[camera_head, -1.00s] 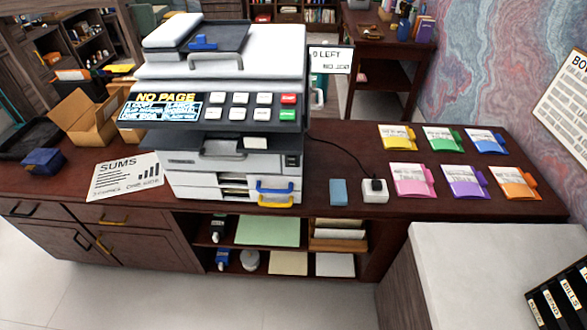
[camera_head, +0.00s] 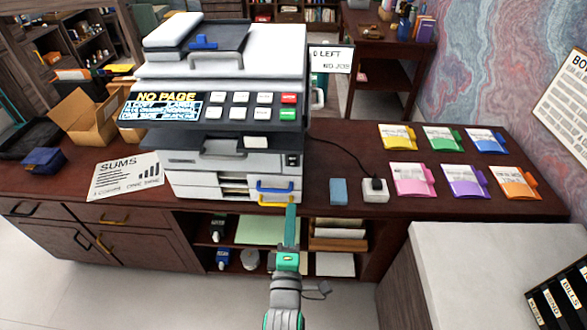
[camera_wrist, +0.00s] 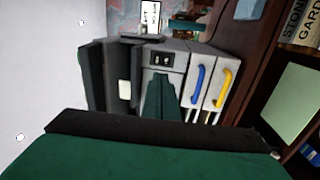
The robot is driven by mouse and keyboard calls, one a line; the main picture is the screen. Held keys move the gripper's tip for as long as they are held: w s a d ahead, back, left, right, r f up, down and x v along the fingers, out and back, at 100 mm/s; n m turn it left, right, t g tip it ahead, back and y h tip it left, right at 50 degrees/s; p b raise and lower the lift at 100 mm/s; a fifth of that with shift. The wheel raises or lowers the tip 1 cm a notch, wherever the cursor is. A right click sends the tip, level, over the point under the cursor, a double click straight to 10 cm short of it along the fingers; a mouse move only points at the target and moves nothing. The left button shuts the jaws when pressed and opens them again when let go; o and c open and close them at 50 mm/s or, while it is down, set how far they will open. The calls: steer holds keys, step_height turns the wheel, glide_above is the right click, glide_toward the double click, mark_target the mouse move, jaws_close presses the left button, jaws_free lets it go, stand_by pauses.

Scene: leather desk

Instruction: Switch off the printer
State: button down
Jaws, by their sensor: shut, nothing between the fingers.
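The printer (camera_head: 235,70) stands on the dark wooden desk, with a lit screen reading "NO PAGE" and a panel of white, red and green buttons. A small black switch (camera_head: 293,160) sits at the right of its lower front. In the wrist view, the switch (camera_wrist: 160,59) shows as a dark rectangle with white marks, just beyond my fingertips. My gripper (camera_head: 291,208) is shut and empty, pointing at the printer's lower right front, beside the blue and yellow drawer handles. My gripper (camera_wrist: 160,82) appears apart from the switch; the exact gap is hard to tell.
A blue block (camera_head: 338,191) and a white socket box (camera_head: 375,190) with a black plug lie right of the printer. Several coloured folders (camera_head: 465,180) lie farther right. A "SUMS" sheet (camera_head: 127,176) lies left. A pale counter (camera_head: 480,260) stands at the front right.

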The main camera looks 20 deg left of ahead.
steer(key=shift+w+a+r, duration=0.15)
steer(key=shift+w+r, duration=0.1)
steer(key=shift+r, duration=0.1)
steer(key=shift+w, duration=0.1)
glide_toward(295, 159)
steer(key=x, duration=0.5)
steer(key=shift+a+r, duration=0.1)
steer(key=shift+a, duration=0.05)
steer(key=shift+w+a, duration=0.15)
steer(key=shift+w, duration=0.5)
